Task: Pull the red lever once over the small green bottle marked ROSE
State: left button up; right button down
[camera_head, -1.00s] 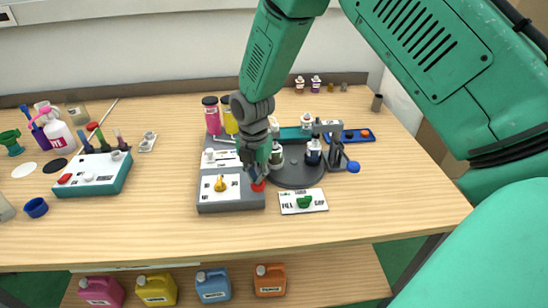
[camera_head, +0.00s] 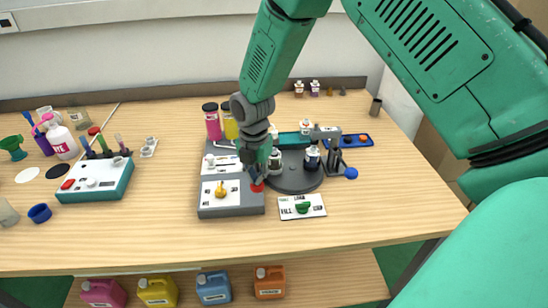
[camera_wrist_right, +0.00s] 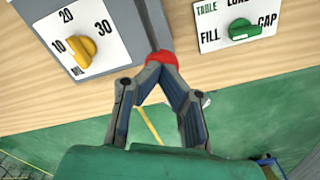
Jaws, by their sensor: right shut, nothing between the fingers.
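A red knob (camera_head: 257,187) sits at the right front edge of the grey dispenser (camera_head: 231,211); it looks like the end of the red lever. In the right wrist view the red knob (camera_wrist_right: 161,58) is at the fingertips. My right gripper (camera_head: 256,179) points down at it, also seen in the wrist view (camera_wrist_right: 163,70). Its fingertips are together with nothing between them, at or touching the knob. Small bottles, one pale-capped (camera_head: 312,157), stand on a dark round table (camera_head: 297,182). Their labels are too small to read, so I cannot tell which is ROSE. My left gripper is out of view.
A yellow dial (camera_head: 221,189) is on the dispenser. A white panel with a green knob (camera_head: 303,207) lies to its right, near a blue ball handle (camera_head: 351,173). A teal-edged box (camera_head: 96,180) is at left. Bare tabletop lies in front.

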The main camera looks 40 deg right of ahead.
jog(key=shift+r+p, duration=3.1)
jog(key=shift+r, duration=0.6)
jog(key=shift+d, duration=0.1)
jog(key=s+a+f+m, duration=0.1)
jog(key=s+f+m, duration=0.2)
jog(key=s+f, duration=0.1)
jog(key=s+a+f+m, duration=0.1)
jog(key=s+f+m, duration=0.3)
jog(key=s, duration=0.2)
jog(key=s+a+f+m, duration=0.1)
jog(key=s+f+m, duration=0.3)
jog(key=s, duration=0.1)
jog(key=shift+f+y, duration=0.4)
jog(key=s+f+m, duration=0.3)
jog(key=s+m, duration=1)
jog(key=s, duration=0.5)
jog(key=w+f+b, duration=0.3)
jog(key=f+b, duration=1.4)
jog(key=b, duration=0.2)
jog(key=shift+a+f+n+t+h, duration=0.3)
jog(key=shift+n+h, duration=0.1)
